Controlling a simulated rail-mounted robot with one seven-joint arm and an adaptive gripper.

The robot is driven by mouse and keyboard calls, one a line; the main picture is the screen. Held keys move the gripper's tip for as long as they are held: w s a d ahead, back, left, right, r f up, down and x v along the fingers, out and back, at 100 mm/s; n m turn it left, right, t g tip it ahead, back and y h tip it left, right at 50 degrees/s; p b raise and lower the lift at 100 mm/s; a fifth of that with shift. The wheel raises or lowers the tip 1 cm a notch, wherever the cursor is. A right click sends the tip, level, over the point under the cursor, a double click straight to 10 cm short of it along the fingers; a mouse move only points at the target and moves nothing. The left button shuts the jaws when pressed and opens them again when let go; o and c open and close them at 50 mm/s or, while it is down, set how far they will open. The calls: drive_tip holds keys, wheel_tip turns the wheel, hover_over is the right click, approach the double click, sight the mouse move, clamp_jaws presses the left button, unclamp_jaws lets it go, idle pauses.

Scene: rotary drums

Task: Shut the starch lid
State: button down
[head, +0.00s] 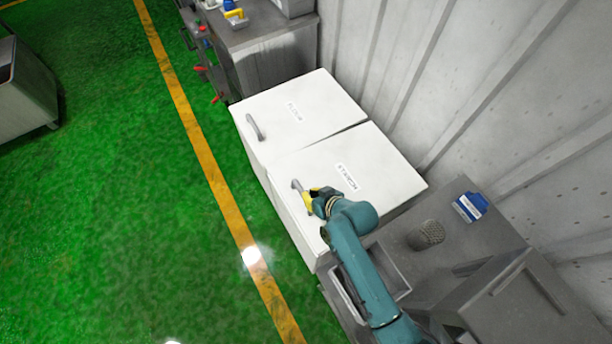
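The starch lid (372,170) is the nearer of two white lids on a white bin (288,216). Its label looks like STARCH, though the letters are small. It lies flat or nearly flat; I cannot tell whether it is fully down. A thin dark wedge shows between it and the other lid, wider toward the wall. Its grey handle (296,185) is at the front left edge. My gripper (307,199), with yellow and black parts, is right at this handle. Its fingers are too small and partly hidden to tell whether they hold it.
The other white lid (310,100), labelled FLOUR, lies behind with its own handle (255,127). A grey bench (455,225) with a blue-and-white box (470,206) and a mesh cup (427,234) stands at right. A ribbed wall (490,90) is behind.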

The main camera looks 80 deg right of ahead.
drive_tip(key=s+d+r+n+g+y+p, duration=0.1)
drive_tip(key=s+d+r+g+y+p, duration=0.25)
drive_tip(key=d+p, duration=0.4)
drive_tip(key=shift+t+y, duration=0.25)
drive_tip(key=shift+y, duration=0.4)
drive_tip(key=b+x, duration=0.8)
drive_tip(key=b, duration=0.1)
drive_tip(key=a+b+x, duration=0.1)
drive_tip(key=b+x, duration=0.4)
drive_tip(key=shift+w+r, duration=0.1)
drive_tip(key=shift+w, duration=0.15)
drive_tip(key=shift+w+a+f, duration=0.2)
drive_tip(key=shift+w, duration=0.1)
drive_tip(key=shift+a, duration=0.1)
